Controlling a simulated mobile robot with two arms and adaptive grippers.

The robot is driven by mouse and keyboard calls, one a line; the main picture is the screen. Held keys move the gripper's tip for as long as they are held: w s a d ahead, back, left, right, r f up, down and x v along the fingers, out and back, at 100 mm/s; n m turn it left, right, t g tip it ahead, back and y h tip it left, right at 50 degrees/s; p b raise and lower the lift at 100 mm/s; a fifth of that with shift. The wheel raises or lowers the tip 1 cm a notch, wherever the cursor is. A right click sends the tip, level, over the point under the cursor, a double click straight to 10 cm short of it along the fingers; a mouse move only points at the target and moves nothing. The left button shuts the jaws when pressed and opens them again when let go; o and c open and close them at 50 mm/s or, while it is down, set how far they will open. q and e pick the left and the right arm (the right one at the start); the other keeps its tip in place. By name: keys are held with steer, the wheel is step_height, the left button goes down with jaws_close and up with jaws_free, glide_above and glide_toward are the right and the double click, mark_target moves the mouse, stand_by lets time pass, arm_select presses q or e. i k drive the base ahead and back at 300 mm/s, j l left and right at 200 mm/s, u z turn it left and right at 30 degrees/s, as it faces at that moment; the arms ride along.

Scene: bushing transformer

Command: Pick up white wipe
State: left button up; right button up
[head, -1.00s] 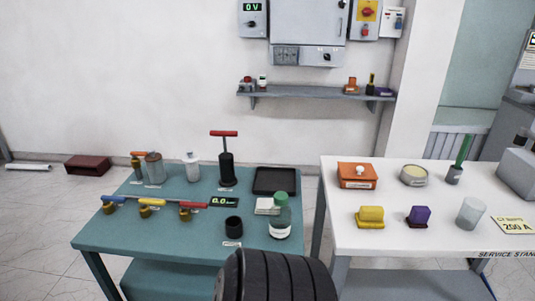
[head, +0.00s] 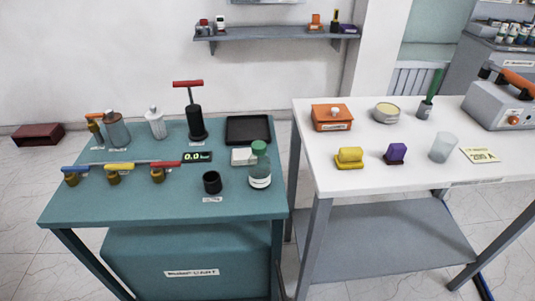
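A small flat white stack (head: 243,156), which looks like the white wipe, lies on the teal table (head: 130,205) in the head view. It lies just in front of the black tray (head: 248,129). A clear bottle with a green cap (head: 260,168) stands at its right and hides part of its right end. Neither of my grippers is in view.
A black cup (head: 212,182) and a small digital display (head: 197,157) stand near the stack. A black pump with a red handle (head: 195,122) stands behind. The white table (head: 395,180) at right holds an orange box (head: 331,117) and other items.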

mark_target(240, 156)
steer(key=u, duration=4.5)
steer(key=z, duration=4.2)
steer(key=i+l+z, duration=0.35)
steer(key=l+z, duration=0.15)
